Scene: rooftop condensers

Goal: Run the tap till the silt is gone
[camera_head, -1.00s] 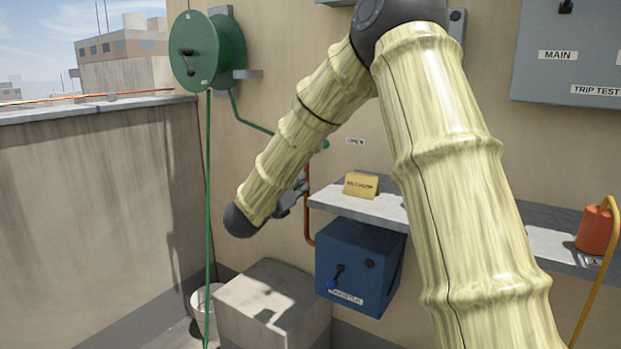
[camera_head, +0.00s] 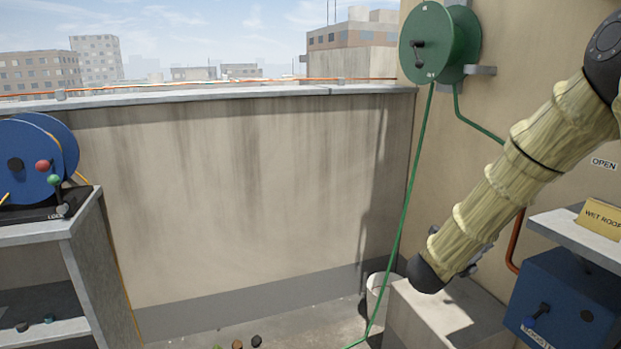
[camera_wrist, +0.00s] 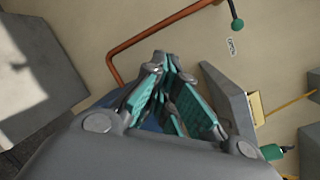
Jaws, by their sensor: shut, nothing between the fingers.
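In the wrist view, a copper pipe (camera_wrist: 165,30) runs along the wall to a green knob (camera_wrist: 237,24), beside a small label. I cannot tell whether this is the tap or how it is set. In the head view the pipe (camera_head: 515,242) shows in part behind my arm, and an OPEN label (camera_head: 604,163) is on the wall. My gripper (camera_wrist: 168,72) is shut and empty, apart from the pipe; in the head view it is mostly hidden behind my arm's end. A pale bucket (camera_head: 376,292) stands on the floor. No running water or silt is visible.
A green hose reel (camera_head: 436,45) hangs on the wall; its hose (camera_head: 408,200) drops to the floor. A concrete block (camera_head: 425,315), a blue box (camera_head: 565,300) and a shelf (camera_head: 570,232) crowd the right. A blue reel (camera_head: 30,165) stands on shelving at left.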

